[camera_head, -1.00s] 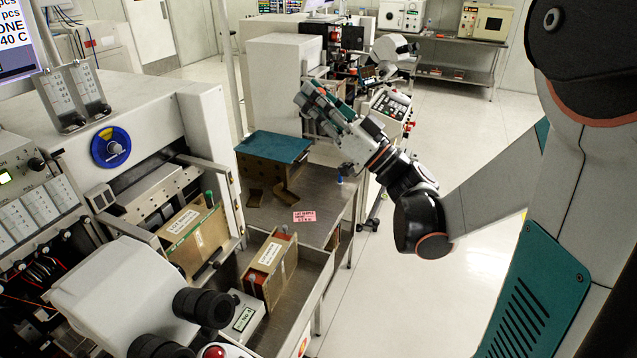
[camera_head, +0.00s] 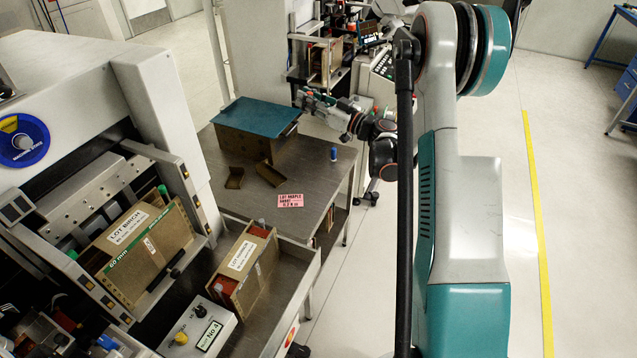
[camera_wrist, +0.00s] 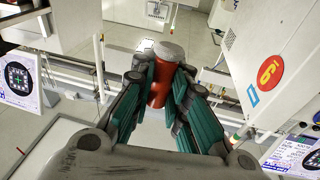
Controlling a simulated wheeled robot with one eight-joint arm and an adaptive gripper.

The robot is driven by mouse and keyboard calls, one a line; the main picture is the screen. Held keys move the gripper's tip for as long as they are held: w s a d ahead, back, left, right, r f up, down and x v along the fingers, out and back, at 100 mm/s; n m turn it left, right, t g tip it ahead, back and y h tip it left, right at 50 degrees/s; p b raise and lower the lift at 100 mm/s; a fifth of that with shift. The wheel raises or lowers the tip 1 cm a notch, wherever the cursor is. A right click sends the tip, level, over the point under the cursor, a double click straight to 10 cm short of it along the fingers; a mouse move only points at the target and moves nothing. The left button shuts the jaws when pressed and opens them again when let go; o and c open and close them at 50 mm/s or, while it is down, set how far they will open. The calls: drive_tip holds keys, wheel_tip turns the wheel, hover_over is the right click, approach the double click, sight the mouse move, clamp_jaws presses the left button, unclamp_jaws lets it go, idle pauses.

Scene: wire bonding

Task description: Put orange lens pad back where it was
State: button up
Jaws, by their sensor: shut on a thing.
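In the wrist view an orange-red cylinder with a grey top, which looks like the orange lens pad (camera_wrist: 159,88), stands between the green-padded fingers of my gripper (camera_wrist: 164,72). The fingers are shut on its sides. The place the pad came from cannot be told.
A small blue cylinder (camera_head: 333,154) stands near the right edge of the metal table (camera_head: 235,199). Two brown angled pieces and a pink lot card (camera_head: 291,200) lie there. Boxes labelled LOT BIRCH sit at the machine (camera_head: 148,250) and in the tray (camera_head: 243,262).

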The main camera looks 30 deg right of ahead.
drive_tip(key=h+b, duration=0.1)
drive_tip(key=h, duration=0.1)
hover_over(318, 180)
wheel_tip(318, 180, down, 13)
drive_tip(key=shift+g, duration=0.4)
wheel_tip(318, 180, down, 15)
drive_tip(key=b, duration=0.5)
drive_tip(key=shift+f, duration=0.1)
drive_tip(key=shift+f+b, duration=0.85)
drive_tip(key=shift+f, duration=1.65)
drive_tip(key=shift+f, duration=0.15)
drive_tip(key=o, duration=0.8)
